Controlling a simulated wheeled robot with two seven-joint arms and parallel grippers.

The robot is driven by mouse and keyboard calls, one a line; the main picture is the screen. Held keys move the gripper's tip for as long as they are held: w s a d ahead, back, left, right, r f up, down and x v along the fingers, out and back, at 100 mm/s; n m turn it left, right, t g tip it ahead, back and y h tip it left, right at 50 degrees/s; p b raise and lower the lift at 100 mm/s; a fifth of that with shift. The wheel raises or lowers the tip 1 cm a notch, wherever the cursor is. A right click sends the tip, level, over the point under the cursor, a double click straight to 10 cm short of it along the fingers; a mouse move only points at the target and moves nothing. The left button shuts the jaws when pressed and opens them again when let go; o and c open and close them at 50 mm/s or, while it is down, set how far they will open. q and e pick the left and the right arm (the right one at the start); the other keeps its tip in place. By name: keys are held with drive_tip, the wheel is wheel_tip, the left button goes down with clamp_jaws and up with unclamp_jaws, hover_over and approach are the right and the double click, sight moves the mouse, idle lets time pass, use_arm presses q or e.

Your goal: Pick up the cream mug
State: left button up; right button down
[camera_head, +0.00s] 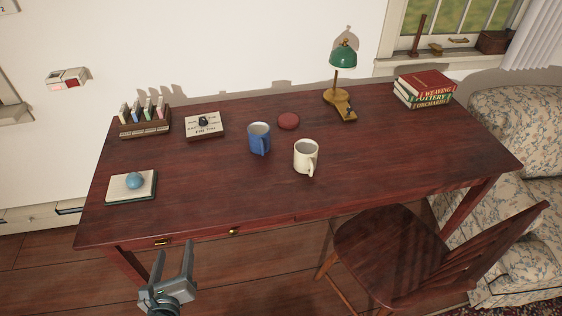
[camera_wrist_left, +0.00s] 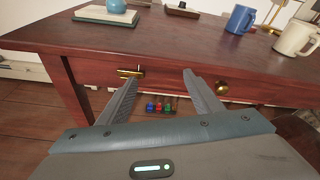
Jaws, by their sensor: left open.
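The cream mug (camera_head: 305,157) stands upright on the dark red desk (camera_head: 220,185), right of the blue mug (camera_head: 259,139). Its handle faces the front right. In the left wrist view the cream mug (camera_wrist_left: 295,38) is at the upper right, cut by the edge, with the blue mug (camera_wrist_left: 241,19) beside it. My left gripper (camera_head: 172,262) is open and empty, in front of the desk's front edge at the lower left, well away from the cream mug. In the left wrist view its fingers (camera_wrist_left: 160,95) spread before the drawer front. My right gripper is not in view.
A wooden chair (camera_head: 395,250) stands at the desk's front right. A green lamp (camera_head: 343,58), books (camera_head: 424,91), a red round object (camera_head: 289,121), a card rack (camera_head: 144,124) and a notebook (camera_head: 118,190) with a blue ball are on the desk. The front middle is clear.

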use_arm(q)
drive_tip(key=s+d+f+n+g+h, duration=0.2)
drive_tip(key=s+d+f+n, duration=0.35)
drive_tip(key=f, duration=0.75)
drive_tip(key=s+d+f+n+g+h, duration=0.1)
drive_tip(key=s+d+f+n+g, duration=0.15)
drive_tip(key=f+n, duration=0.8)
drive_tip(key=s+d+f+n+g, duration=0.1)
drive_tip(key=s+f+n+g, duration=0.1)
drive_tip(key=s+f+n, duration=0.4)
drive_tip(key=s+d+f+n+g+h, duration=0.1)
drive_tip(key=s+f+n, duration=0.4)
drive_tip(key=f, duration=0.6)
drive_tip(key=shift+s+d+f+n+g, duration=0.3)
drive_tip(key=shift+s+d+n+g, duration=0.15)
drive_tip(key=shift+s+d, duration=0.35)
drive_tip(key=shift+a, duration=0.1)
drive_tip(key=shift+c, duration=0.3)
